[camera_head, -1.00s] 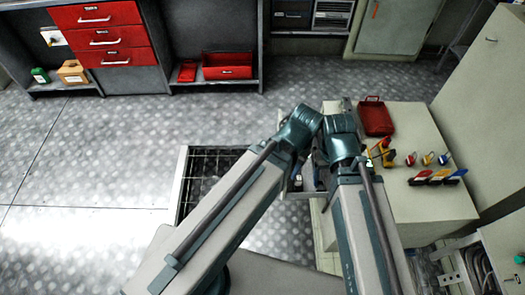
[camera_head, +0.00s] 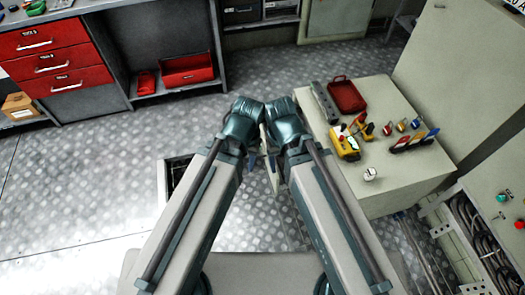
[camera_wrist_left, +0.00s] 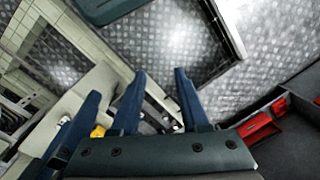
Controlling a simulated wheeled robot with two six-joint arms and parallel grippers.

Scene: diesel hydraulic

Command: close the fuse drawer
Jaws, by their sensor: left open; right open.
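The fuse drawer looks to be the pale panel (camera_head: 271,175) between my two wrists, at the left side of the cream cabinet (camera_head: 405,178). My arms cover most of it, so how far it stands out cannot be told. In the left wrist view an open compartment (camera_wrist_left: 152,112) with grey parts shows beyond the fingers. My right gripper (camera_head: 272,160) is open beside the panel, mostly under its own wrist. My left gripper (camera_wrist_left: 159,76) is open, with its two blue fingers apart and nothing seen held between them. Contact with the drawer cannot be told.
The cabinet top carries a red case (camera_head: 346,96), a yellow meter (camera_head: 345,143), a white item (camera_head: 371,174) and several coloured-handled tools. A framed floor opening (camera_head: 175,175) lies left of my arms. A red drawer unit (camera_head: 55,62) stands far left; the floor between is clear.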

